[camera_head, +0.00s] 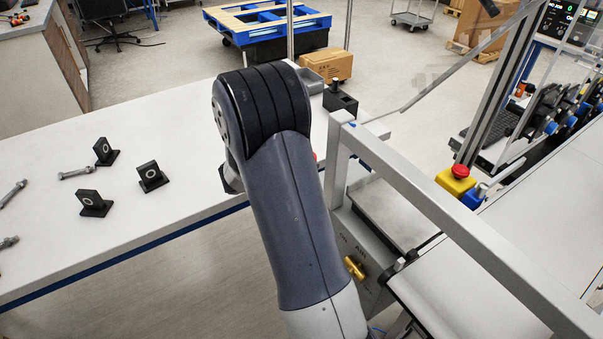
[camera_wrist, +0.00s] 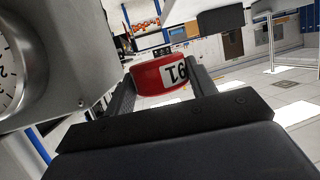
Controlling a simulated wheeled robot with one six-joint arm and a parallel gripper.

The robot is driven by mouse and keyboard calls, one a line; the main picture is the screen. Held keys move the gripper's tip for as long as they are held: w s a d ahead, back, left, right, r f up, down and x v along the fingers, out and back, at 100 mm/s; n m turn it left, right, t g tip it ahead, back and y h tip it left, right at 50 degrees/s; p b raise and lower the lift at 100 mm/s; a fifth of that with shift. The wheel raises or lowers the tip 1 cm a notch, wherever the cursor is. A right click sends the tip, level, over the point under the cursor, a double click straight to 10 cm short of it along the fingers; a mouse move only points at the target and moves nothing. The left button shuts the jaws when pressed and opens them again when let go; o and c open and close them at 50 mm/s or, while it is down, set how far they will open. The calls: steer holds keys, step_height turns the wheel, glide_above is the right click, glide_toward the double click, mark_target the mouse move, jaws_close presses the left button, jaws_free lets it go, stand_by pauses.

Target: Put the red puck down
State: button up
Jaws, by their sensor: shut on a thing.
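The red puck (camera_wrist: 150,82) is in the wrist view, just above the middle. In the head view my arm covers the gripper. Only a small red patch (camera_head: 314,156) shows at the arm's right edge, and I cannot tell whether it is the puck.
A white table (camera_head: 60,227) at left bears several black blocks (camera_head: 152,176) and metal bolts (camera_head: 76,172). A grey frame (camera_head: 440,215) and conveyor stand at right, with a red-topped yellow button box (camera_head: 456,180). In the wrist view a round dial (camera_wrist: 14,75) is close at left.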

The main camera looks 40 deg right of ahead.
steer(key=shift+r, duration=2.55)
